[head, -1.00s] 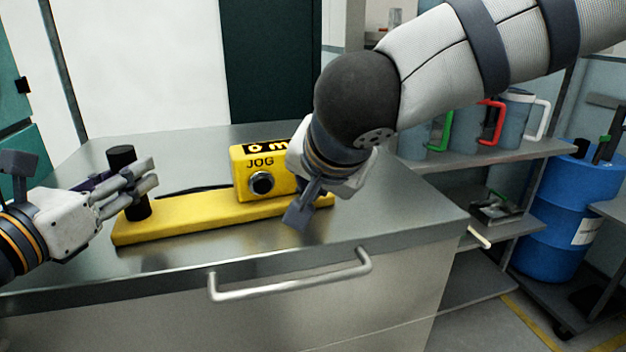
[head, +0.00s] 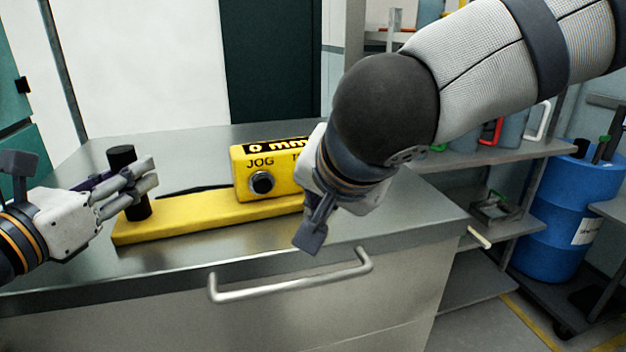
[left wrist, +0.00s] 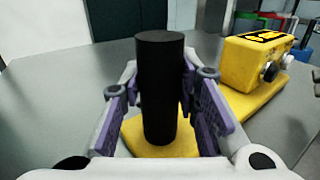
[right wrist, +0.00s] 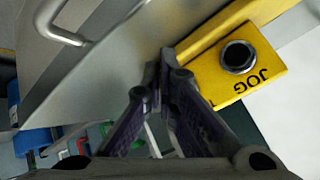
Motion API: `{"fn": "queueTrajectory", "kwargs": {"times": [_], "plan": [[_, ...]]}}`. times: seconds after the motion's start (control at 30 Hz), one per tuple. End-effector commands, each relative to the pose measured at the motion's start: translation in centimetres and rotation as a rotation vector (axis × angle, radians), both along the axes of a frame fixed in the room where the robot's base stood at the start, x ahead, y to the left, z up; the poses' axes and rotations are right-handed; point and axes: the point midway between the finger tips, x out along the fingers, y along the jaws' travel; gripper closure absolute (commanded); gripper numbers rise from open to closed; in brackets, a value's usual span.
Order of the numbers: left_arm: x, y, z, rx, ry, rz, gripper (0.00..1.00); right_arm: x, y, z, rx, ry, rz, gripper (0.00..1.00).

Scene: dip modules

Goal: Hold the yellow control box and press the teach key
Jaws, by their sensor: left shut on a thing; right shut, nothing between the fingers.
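The yellow control box (head: 250,178) sits on a yellow base bar (head: 190,217) on the metal worktop. It carries the label JOG above a round dark key with a silver rim (head: 261,183). A second label starting with T is mostly hidden by my right gripper (head: 312,235), as is any key under it. My left gripper (head: 140,187) is shut on the black upright post (left wrist: 160,90) at the bar's left end. My right gripper is shut and empty in front of the box's right part. In the right wrist view its closed fingertips (right wrist: 162,62) are beside the box (right wrist: 268,75).
A drawer handle (head: 290,284) juts from the worktop's front. A shelf (head: 505,155) with mugs and a blue barrel (head: 570,215) stand to the right. The worktop in front of the bar is clear.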

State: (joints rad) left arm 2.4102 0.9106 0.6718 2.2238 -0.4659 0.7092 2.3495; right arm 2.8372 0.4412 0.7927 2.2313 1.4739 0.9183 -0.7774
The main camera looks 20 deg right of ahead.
Motion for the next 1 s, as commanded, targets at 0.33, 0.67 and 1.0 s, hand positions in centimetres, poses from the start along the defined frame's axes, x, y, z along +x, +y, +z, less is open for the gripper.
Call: {"fn": "queueTrajectory", "kwargs": {"times": [0.33,0.67,1.0], "plan": [[0.0,0.0,0.0,0.001,0.001,0.000,0.96,-3.3,-0.2,0.0,0.000,0.000,0.002,1.00],[0.0,0.0,0.0,0.000,0.000,0.001,0.96,-3.6,-0.2,0.0,0.000,0.000,0.000,1.00],[0.0,0.0,0.0,0.000,0.000,0.001,0.96,-3.6,-0.2,0.0,0.000,0.000,0.000,1.00]]}}
